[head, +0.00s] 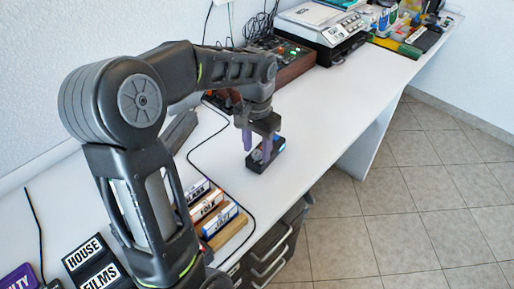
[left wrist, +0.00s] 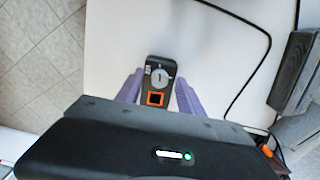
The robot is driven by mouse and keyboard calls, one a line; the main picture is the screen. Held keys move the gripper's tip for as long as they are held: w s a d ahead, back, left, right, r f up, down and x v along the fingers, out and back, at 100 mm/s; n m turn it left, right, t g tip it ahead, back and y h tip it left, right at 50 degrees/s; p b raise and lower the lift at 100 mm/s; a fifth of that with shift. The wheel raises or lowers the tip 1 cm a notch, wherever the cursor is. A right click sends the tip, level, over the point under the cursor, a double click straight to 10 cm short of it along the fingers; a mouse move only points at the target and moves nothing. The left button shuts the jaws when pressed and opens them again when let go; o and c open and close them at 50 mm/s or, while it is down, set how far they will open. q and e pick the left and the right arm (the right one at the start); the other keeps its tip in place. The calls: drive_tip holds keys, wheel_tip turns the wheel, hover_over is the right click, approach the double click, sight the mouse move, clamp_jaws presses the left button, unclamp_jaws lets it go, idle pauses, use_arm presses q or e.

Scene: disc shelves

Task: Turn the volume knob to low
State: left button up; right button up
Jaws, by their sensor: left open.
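A small dark box (head: 262,159) with the volume knob lies on the white desk near its front edge. In the left wrist view the knob (left wrist: 159,76) is a round grey dial with a light pointer line, and an orange-framed square (left wrist: 155,98) sits beside it on the box. My left gripper (head: 256,143) is over the box. Its purple fingers (left wrist: 156,90) are open, one on each side of the box, with the knob between and slightly beyond the tips. Whether they touch anything cannot be told. My right gripper is not in view.
A black cable (head: 200,143) runs along the desk. Labelled boxes (head: 212,209) stand in front of my arm, and dark sign cards (head: 92,262) lie at lower left. A mixer (head: 290,62) and a printer-like device (head: 322,28) stand at the back. Tiled floor lies right of the desk.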

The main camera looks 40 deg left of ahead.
sight(257, 152)
use_arm(q)
wheel_tip(257, 152, up, 7)
drive_tip(key=shift+r+p, duration=0.2)
drive_tip(key=shift+p, duration=0.25)
idle(0.4)
